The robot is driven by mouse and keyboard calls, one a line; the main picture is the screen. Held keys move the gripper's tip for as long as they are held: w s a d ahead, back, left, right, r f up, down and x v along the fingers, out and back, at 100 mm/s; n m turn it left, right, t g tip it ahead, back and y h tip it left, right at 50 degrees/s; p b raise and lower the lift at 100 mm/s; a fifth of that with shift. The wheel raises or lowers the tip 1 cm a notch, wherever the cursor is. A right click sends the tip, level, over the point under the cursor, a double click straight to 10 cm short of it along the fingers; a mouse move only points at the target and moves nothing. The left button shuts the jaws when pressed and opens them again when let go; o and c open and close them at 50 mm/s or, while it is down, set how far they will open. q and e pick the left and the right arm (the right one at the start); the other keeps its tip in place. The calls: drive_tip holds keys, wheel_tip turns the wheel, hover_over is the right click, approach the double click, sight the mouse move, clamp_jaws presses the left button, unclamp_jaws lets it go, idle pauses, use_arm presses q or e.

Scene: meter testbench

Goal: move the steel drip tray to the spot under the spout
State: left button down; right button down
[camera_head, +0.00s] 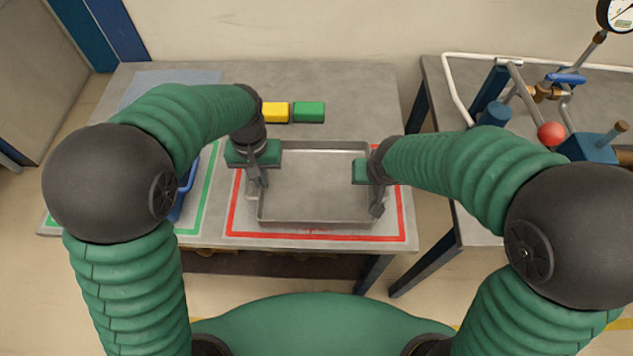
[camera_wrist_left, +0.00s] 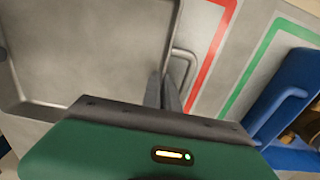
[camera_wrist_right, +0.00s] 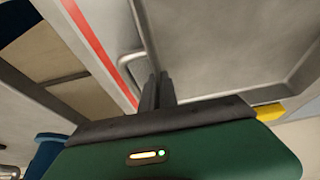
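The steel drip tray (camera_head: 315,217) is a shallow grey rectangular pan lying on the left table inside a red outline. It looks empty and has a handle at each end. My left gripper (camera_head: 256,182) is at its left end, with its narrowly spaced fingers (camera_wrist_left: 165,92) closed at the handle (camera_wrist_left: 191,62). My right gripper (camera_head: 377,205) is at its right end, with its fingers (camera_wrist_right: 157,90) closed at the other handle (camera_wrist_right: 123,68). The fingers partly hide both handles. The spout and the spot under it cannot be made out clearly; piping stands on the right table.
A yellow block (camera_head: 275,112) and a green block (camera_head: 309,112) lie behind the tray. A blue container (camera_head: 186,190) sits by a green outline at left. A floor gap separates the right bench (camera_head: 468,228), which carries pipes, a red ball (camera_head: 551,134) and a gauge (camera_head: 620,14).

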use_arm(q)
drive_tip(key=shift+r, duration=0.1)
use_arm(e)
drive_tip(key=shift+r, duration=0.1)
